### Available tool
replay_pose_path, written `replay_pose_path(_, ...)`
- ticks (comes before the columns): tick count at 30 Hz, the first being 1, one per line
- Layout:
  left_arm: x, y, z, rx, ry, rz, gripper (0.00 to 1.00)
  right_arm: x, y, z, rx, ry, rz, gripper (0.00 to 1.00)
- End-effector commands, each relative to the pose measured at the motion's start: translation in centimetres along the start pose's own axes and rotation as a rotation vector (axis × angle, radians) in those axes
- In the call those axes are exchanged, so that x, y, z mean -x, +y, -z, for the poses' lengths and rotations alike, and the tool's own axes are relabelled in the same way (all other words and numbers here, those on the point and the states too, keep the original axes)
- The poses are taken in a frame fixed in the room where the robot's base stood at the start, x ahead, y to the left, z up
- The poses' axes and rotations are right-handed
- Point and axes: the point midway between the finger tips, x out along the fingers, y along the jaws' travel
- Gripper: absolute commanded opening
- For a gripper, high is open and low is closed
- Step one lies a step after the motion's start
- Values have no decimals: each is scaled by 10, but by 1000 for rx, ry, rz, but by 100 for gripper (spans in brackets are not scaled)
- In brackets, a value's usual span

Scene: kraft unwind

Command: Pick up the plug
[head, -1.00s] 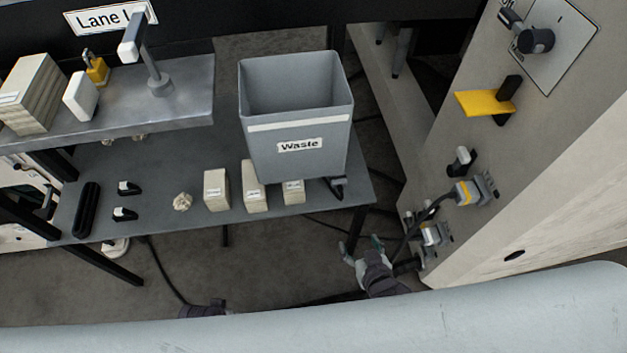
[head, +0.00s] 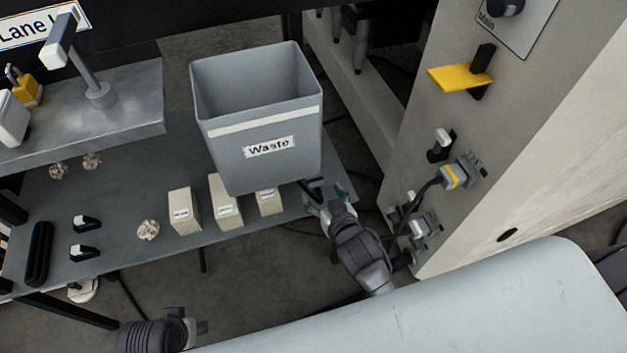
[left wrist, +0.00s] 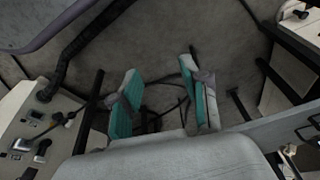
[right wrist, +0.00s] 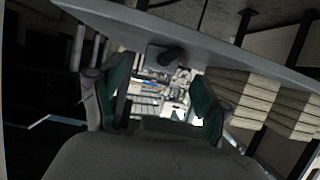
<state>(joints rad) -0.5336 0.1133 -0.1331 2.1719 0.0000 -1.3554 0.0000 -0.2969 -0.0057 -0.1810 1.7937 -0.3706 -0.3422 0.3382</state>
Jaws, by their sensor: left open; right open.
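A grey plug with a yellow band (head: 453,176) sits at a socket on the beige cabinet's face, with a black cable running down from it. A second grey connector (head: 425,223) sits lower on the same face. My right gripper (head: 318,194) is open at the table's front right corner, left of the cabinet and apart from both. A small dark object (head: 311,185) lies there, partly hidden by the fingers. In the right wrist view a dark cylindrical piece (right wrist: 172,56) shows beyond the open fingers (right wrist: 160,98). My left gripper (left wrist: 163,100) is open and empty over the floor.
A grey Waste bin (head: 258,170) stands on the dark table (head: 120,195) beside my right gripper. Several beige boxes (head: 184,212) line the front edge. The cabinet (head: 400,150) has a yellow handle (head: 460,78). Cables trail over the floor.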

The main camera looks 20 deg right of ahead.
Motion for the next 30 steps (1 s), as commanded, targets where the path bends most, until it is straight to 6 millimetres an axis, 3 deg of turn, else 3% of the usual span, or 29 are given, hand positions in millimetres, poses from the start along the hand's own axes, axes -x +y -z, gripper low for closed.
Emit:
replay_pose_path(9, 44, -2, 4, 3, 25, 4, 46, -41, -1, 0, 1, 1, 0, 75)
replay_pose_path(17, 48, -2, 4, 3, 24, 5, 46, -42, -1, 0, 0, 0, 0, 75)
replay_pose_path(30, 48, -2, 4, 3, 25, 5, 46, -42, -1, 0, -1, 0, 0, 5)
